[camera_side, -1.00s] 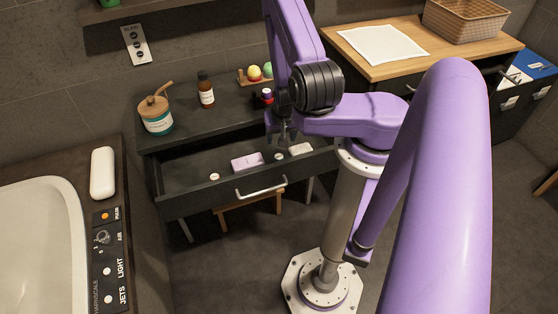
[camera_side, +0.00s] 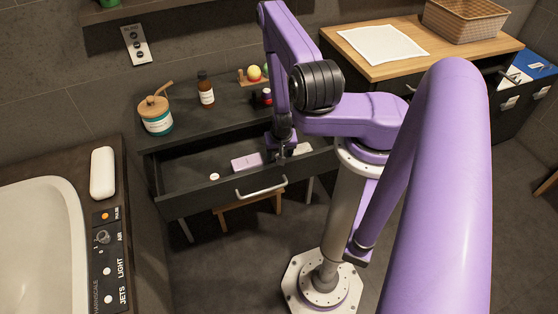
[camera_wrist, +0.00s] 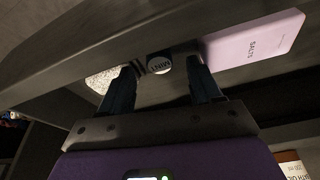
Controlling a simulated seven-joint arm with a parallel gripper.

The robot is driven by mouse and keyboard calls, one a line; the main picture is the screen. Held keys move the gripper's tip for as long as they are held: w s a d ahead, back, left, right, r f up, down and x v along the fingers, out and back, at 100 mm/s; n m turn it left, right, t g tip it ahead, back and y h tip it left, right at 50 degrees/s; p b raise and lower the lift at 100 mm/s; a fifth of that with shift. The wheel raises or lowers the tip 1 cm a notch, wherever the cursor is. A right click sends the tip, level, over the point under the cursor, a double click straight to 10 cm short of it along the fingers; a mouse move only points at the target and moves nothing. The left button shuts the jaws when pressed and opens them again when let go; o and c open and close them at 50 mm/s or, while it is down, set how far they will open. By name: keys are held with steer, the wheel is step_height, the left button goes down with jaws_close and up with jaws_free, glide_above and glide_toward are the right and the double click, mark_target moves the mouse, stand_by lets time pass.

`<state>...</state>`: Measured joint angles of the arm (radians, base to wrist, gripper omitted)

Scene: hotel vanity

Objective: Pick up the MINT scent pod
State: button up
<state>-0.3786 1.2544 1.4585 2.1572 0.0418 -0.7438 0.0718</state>
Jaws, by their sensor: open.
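The MINT scent pod (camera_wrist: 160,65) is a small round pod with a pale lid lettered MINT. In the wrist view it sits between the two fingertips of my open gripper (camera_wrist: 163,76). I cannot tell whether either finger touches it. In the side view my gripper (camera_side: 278,156) reaches down into the open drawer (camera_side: 190,204), and the pod is hidden there behind it.
A pink SALTS box (camera_side: 247,162) lies just left of my gripper in the side view. A pale speckled item (camera_side: 302,149) lies to its right. A small white-topped pod (camera_side: 214,177) is farther left. The drawer's front wall and handle (camera_side: 262,188) are close by.

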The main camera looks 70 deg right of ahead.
steer(key=shift+x, duration=2.1)
steer(key=shift+c, duration=0.3)
steer(key=c, duration=1.1)
steer(key=shift+o, duration=0.2)
steer(key=shift+r, duration=0.1)
